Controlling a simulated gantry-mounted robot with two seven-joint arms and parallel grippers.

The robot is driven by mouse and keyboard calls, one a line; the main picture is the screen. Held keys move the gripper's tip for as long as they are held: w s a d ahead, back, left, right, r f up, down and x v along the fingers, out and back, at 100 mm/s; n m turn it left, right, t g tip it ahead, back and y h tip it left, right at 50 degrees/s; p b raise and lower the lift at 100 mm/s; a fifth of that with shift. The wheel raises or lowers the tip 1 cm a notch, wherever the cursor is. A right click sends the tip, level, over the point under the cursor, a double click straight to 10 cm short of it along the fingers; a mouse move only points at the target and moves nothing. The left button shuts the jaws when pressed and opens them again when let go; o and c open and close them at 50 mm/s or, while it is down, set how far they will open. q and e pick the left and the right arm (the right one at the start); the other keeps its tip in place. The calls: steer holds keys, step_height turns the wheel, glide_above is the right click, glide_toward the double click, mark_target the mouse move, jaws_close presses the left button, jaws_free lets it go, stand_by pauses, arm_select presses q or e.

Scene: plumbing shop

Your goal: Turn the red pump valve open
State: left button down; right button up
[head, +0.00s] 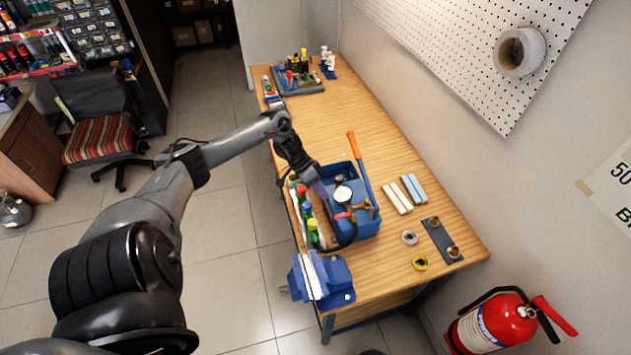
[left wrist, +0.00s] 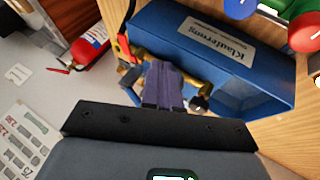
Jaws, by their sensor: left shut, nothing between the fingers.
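The blue test pump (head: 366,224) stands on the workbench, with a round white gauge (head: 342,194) and a raised orange lever (head: 353,146). A small red handle (head: 343,215) shows on the pump just below the gauge; I cannot tell how far it is turned. My left gripper (head: 319,188) is shut and empty, at the pump's left side near the gauge. In the left wrist view its fingers (left wrist: 163,88) are together in front of brass fittings (left wrist: 205,88) beside the blue tank (left wrist: 210,45). The fingers hide part of the fittings; contact is unclear. My right gripper is not in view.
A manifold with red, blue, green and yellow knobs (head: 312,223) stands close left of the pump. A blue vise (head: 335,277) is at the bench's near edge. Pale bars (head: 396,198) and small fittings lie right of the pump.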

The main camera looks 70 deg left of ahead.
mark_target(345, 215)
arm_select(q)
steer(key=shift+w+d+f+p, duration=0.2)
steer(key=shift+d+f+p, duration=0.2)
steer(key=shift+d, duration=0.5)
steer(key=shift+w+d+f+p, duration=0.15)
steer(key=shift+d+f+p, duration=0.25)
steer(key=shift+d, duration=0.5)
steer(key=shift+w+d+f+p, duration=0.25)
steer(key=shift+d+p, duration=0.25)
steer(key=shift+d, duration=0.4)
